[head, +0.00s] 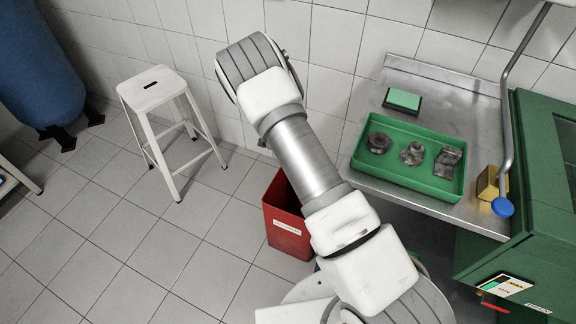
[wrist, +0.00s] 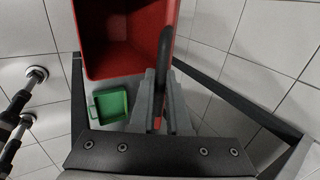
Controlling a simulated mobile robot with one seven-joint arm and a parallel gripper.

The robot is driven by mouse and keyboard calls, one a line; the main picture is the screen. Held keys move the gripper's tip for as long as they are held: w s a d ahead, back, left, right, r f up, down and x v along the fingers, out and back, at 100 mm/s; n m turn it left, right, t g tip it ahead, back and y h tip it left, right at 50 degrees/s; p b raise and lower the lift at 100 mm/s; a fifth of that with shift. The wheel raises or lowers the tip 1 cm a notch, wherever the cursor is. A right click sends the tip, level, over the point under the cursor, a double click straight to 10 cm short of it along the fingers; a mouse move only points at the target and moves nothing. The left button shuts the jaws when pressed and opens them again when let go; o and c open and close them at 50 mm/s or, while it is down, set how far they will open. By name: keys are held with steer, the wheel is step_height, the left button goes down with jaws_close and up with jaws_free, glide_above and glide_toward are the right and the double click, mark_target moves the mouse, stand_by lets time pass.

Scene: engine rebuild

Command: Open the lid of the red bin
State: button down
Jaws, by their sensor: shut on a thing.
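The red bin (head: 287,222) stands on the floor below the bench, with a pale label on its front. My arm crosses in front of its right side in the head view. In the wrist view the bin (wrist: 98,45) shows at the top, with its dark inside in sight. My gripper (wrist: 162,82) is beside the bin's rim, its fingers close together on a dark curved piece that looks like a handle (wrist: 165,48). A thin red strip shows between the fingers. I cannot make out the lid's full outline or angle. My gripper is hidden in the head view.
A steel bench (head: 450,95) holds a green tray (head: 390,172) with three metal parts. A green machine (head: 540,200) stands at the right. A white stool (head: 152,88) stands at the left. A green container (wrist: 110,104) shows below the bin in the wrist view. Floor left of the bin is clear.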

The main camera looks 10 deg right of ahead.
steer(key=w+d+r, duration=0.3)
steer(key=w+d, duration=0.3)
steer(key=w, duration=0.3)
steer(key=w+d+r, duration=0.3)
steer(key=w+d, duration=0.3)
steer(key=w, duration=0.3)
steer(key=shift+r, duration=0.2)
steer(key=shift+w, duration=0.15)
steer(key=c, duration=0.9)
jaws_free()
steer(key=shift+f, duration=0.1)
